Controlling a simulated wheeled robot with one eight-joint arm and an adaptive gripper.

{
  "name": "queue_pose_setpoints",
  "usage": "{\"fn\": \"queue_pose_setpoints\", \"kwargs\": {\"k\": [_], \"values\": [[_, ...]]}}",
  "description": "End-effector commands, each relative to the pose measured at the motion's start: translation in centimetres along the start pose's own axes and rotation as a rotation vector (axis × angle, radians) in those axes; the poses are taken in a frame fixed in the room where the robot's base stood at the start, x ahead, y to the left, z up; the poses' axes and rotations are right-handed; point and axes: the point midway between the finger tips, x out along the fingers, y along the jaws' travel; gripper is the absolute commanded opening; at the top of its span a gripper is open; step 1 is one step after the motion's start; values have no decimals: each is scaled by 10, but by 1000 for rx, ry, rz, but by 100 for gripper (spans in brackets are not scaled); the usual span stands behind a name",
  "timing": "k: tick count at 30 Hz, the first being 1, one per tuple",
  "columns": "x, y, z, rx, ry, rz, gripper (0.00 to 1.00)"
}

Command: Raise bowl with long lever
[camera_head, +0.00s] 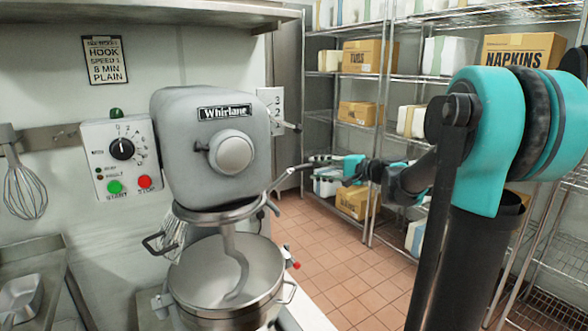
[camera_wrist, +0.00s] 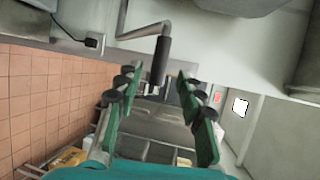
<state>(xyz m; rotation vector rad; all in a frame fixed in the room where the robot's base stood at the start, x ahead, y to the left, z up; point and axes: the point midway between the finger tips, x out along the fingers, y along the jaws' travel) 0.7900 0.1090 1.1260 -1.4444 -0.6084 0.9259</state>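The grey mixer (camera_head: 215,150) stands left of centre in the head view. Its steel bowl (camera_head: 227,275) sits low under a curved dough hook (camera_head: 237,262). A thin metal lever (camera_head: 281,180) slopes up from the mixer's right side toward my gripper (camera_head: 313,162). In the wrist view, a bent metal lever with a dark cylindrical grip (camera_wrist: 160,60) hangs ahead. My gripper (camera_wrist: 155,84) has its two green fingers spread apart, and the grip lies in line with the gap between them. I cannot tell whether the grip is between the fingertips or beyond them.
A shorter dark-knobbed lever (camera_head: 290,126) projects beside a numbered plate higher on the mixer. A red knob (camera_head: 296,265) sits low at its right. The control box (camera_head: 121,158) is on the left wall. Wire shelves (camera_head: 345,75) with boxes stand behind the gripper. Tiled floor (camera_head: 335,265) is clear.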

Motion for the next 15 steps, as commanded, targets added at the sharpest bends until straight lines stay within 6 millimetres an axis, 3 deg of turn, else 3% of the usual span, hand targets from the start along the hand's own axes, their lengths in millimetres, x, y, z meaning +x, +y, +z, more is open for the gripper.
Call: {"fn": "queue_pose_setpoints", "kwargs": {"k": [9,15], "values": [[64,0,1,-1,-4,1,38],[91,0,1,-2,-2,1,38]]}}
